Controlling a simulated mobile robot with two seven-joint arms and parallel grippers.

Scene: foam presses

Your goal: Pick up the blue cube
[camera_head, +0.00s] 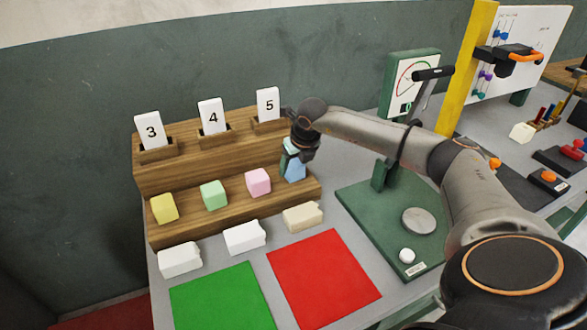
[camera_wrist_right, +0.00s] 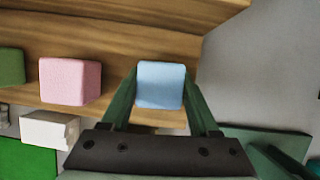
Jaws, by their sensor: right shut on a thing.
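The blue cube (camera_wrist_right: 160,84) sits between the two fingers of my right gripper (camera_wrist_right: 161,100) in the right wrist view. In the head view the blue cube (camera_head: 293,170) is at the right end of the lower wooden step, partly covered by my right gripper (camera_head: 294,158), which comes down on it from above. The right gripper is shut on the cube. I cannot tell whether the cube still touches the step. My left gripper does not show in either view.
A pink cube (camera_head: 258,181), a green cube (camera_head: 214,195) and a yellow cube (camera_head: 164,208) stand left on the same wooden stand (camera_head: 230,218). Cards stand on its upper step. Pale blocks, a green mat (camera_head: 222,300) and a red mat (camera_head: 323,278) lie in front. A green press (camera_head: 350,205) stands right.

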